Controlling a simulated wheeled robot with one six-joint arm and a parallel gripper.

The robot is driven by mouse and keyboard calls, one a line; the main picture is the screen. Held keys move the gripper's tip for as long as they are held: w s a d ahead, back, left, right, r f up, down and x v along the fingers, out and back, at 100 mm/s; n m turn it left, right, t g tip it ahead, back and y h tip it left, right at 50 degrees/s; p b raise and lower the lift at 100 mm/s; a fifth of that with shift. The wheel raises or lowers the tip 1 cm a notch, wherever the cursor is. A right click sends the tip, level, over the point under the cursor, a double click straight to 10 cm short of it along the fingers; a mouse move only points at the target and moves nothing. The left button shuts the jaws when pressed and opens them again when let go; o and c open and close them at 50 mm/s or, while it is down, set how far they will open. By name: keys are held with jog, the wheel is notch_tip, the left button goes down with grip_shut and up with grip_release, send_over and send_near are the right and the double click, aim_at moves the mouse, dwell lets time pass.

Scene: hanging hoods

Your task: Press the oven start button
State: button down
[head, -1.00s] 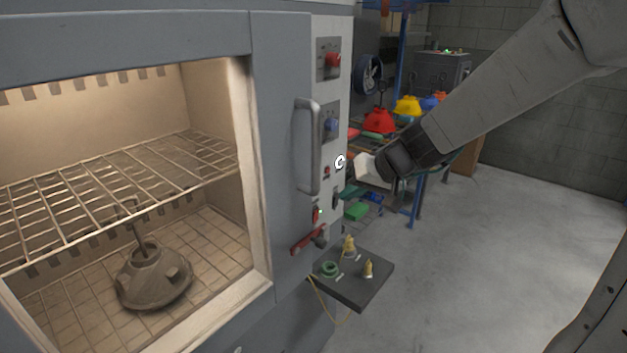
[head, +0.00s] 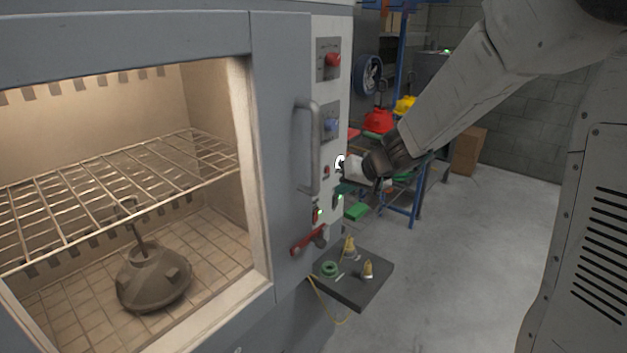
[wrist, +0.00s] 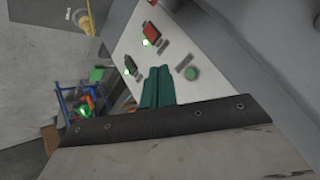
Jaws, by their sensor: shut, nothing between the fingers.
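The oven's pale control panel (head: 329,95) carries a red knob, a blue knob and switches. In the wrist view a round green button (wrist: 191,73) sits on the panel; I cannot read its label. Beside it are a red switch (wrist: 151,33) and a dark switch (wrist: 130,65), each with a lit green lamp. My gripper (wrist: 159,69) is shut and empty, its teal fingertips close to the panel between the dark switch and the green button. I cannot tell whether they touch it. In the head view my gripper (head: 343,187) is beside the panel's lower half.
The oven door handle (head: 308,147) stands out left of the panel. A red lever (head: 308,239) and a small dark shelf (head: 352,288) with fittings are below. A blue-framed rack with coloured hoods (head: 377,121) is behind. The floor at right is clear.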

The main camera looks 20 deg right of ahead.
jog(key=shift+w+a, duration=0.85)
jog(key=shift+w, duration=0.3)
jog(key=shift+w+a, duration=0.8)
jog(key=shift+w, duration=0.3)
dwell(0.3)
jog(key=shift+w+a, duration=0.2)
jog(key=shift+w, duration=0.1)
jog(key=shift+w+a, duration=0.25)
jog(key=shift+w, duration=0.05)
dwell(0.8)
jog(key=shift+s+d, duration=0.45)
jog(key=shift+s, duration=0.2)
jog(key=shift+s+d, duration=0.1)
jog(key=s+d, duration=0.1)
jog(key=s, duration=0.1)
jog(key=s+d, duration=0.1)
jog(key=shift+s+d, duration=0.4)
